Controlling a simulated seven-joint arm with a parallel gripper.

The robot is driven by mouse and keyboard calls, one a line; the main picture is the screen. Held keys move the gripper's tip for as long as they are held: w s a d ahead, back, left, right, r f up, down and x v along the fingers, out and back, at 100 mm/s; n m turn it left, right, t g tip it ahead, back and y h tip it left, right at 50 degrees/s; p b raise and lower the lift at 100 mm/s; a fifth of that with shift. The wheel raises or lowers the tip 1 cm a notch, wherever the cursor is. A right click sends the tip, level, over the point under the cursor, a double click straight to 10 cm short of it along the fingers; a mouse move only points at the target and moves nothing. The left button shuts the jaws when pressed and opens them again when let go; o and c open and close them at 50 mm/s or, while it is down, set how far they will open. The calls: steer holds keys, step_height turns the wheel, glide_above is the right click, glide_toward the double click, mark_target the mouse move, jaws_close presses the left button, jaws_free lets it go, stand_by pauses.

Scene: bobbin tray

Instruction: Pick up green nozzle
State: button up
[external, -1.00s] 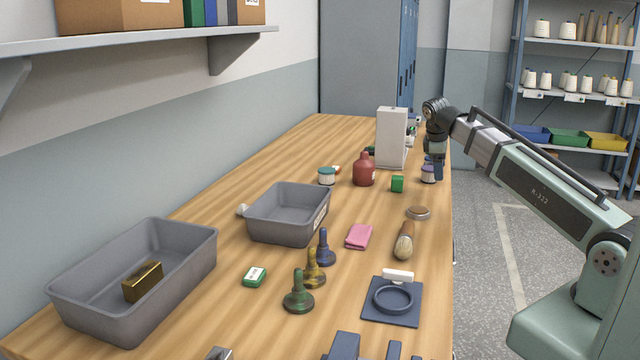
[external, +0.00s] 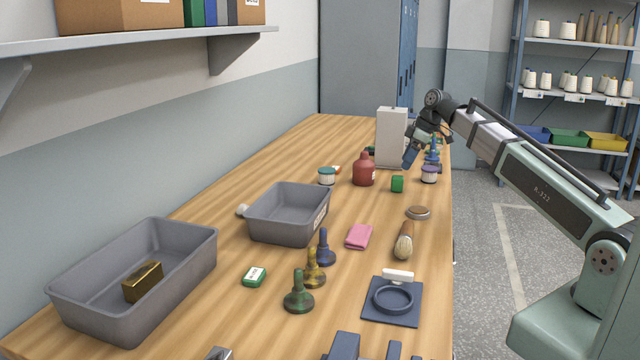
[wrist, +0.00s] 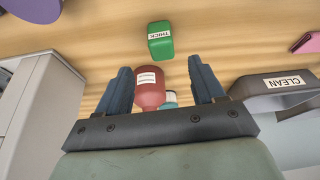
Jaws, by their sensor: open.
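The green nozzle (external: 298,293) stands upright on the bench in the front part of the external view, with a wide round base and a narrow top. A yellow nozzle (external: 313,270) and a blue nozzle (external: 325,248) stand in a row behind it. My gripper (external: 409,163) is far from it, at the back right beside the white box, tilted and above the bench. In the wrist view my gripper (wrist: 160,64) is open and empty. The green nozzle does not show in the wrist view.
The red bottle (external: 364,172), green block (external: 397,184) and white box (external: 391,138) are near my gripper. The red bottle (wrist: 150,86) appears between the fingers in the wrist view. Grey bins (external: 262,222) (external: 190,262) stand left. A blue ring plate (external: 412,315) lies front right.

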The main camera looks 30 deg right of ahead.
mark_target(399, 176)
steer(key=shift+x, duration=4.25)
steer(key=shift+s, duration=0.2)
steer(key=c, duration=1.1)
